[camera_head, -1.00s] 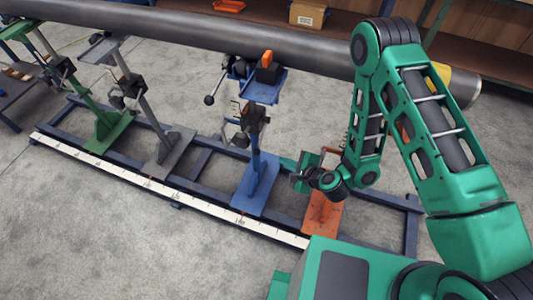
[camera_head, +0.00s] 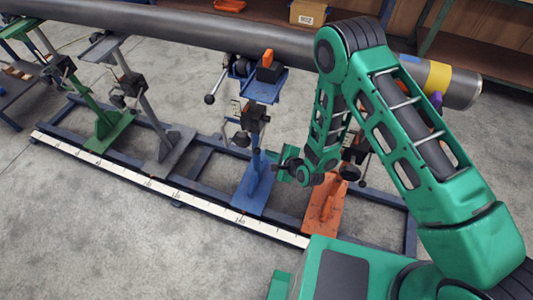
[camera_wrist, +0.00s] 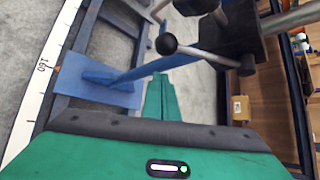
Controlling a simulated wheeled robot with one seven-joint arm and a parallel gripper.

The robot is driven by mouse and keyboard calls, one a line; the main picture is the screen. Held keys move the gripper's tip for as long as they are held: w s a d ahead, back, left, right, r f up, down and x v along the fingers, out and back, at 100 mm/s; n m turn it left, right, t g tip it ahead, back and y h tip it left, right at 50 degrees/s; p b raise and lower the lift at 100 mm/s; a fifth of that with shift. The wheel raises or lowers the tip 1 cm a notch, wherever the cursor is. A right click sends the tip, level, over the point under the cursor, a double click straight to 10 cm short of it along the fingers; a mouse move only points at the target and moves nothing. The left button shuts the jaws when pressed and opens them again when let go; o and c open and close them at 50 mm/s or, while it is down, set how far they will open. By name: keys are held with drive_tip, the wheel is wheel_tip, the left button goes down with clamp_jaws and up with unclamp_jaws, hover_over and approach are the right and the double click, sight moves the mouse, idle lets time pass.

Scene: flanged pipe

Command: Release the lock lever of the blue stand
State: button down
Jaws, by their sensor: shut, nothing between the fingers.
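The blue stand (camera_head: 263,90) stands in the middle of the head view, its blue foot (camera_head: 254,190) on the dark floor frame. A black clamp block (camera_head: 254,117) sits on its post, with a dark knob (camera_head: 241,138) beside it. In the wrist view a silver lever (camera_wrist: 195,53) with a black ball knob (camera_wrist: 166,43) sticks out from the black clamp block (camera_wrist: 238,38). My gripper (camera_head: 271,165) is low beside the blue post. Its green fingers (camera_wrist: 161,82) are shut and empty, just below the ball knob in the wrist view. I cannot tell whether they touch the lever.
A long grey pipe (camera_head: 175,31) runs across the back above the stands. An orange stand (camera_head: 325,207) is close on the right, partly behind my arm. A grey stand (camera_head: 168,150) and a green stand (camera_head: 108,133) are on the left. A white scale (camera_head: 150,183) lines the frame's front.

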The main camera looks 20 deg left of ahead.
drive_tip(key=shift+s+a+r, duration=0.35)
drive_tip(key=shift+s+r, duration=0.05)
drive_tip(key=shift+r, duration=0.1)
drive_tip(key=shift+s+a+r, duration=0.3)
drive_tip(key=shift+s+r, duration=0.05)
drive_tip(key=shift+r, duration=0.15)
